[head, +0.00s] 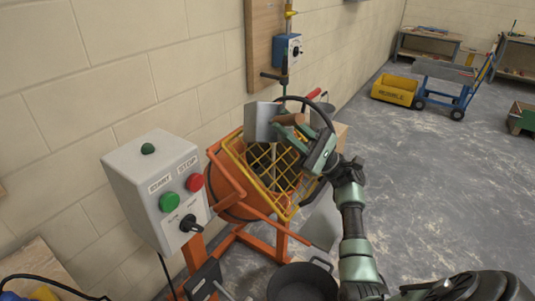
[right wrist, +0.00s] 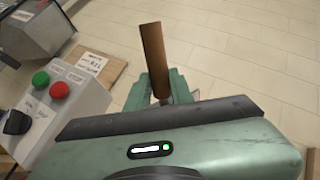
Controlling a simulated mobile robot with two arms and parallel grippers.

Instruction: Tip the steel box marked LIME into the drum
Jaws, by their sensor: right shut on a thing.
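The steel box (head: 261,121) is a pale grey metal thing above the mixer in the head view; it looks tilted, and no LIME mark is readable. My right gripper (head: 298,132) is shut on its brown wooden handle (head: 290,118), which also stands up between the fingers in the right wrist view (right wrist: 154,62). The orange drum (head: 226,178) has its mouth behind a yellow grid guard (head: 287,196). The box is over the grid's upper part. A pale streak shows below the box; I cannot tell if it is powder. My left gripper is out of view.
A grey control box (head: 150,185) with green and red buttons stands left of the drum. A black tub (head: 303,283) is on the floor in front. A blue valve box (head: 287,50) hangs on a wall board behind. The floor at the right is open, with a cart (head: 445,92) farther back.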

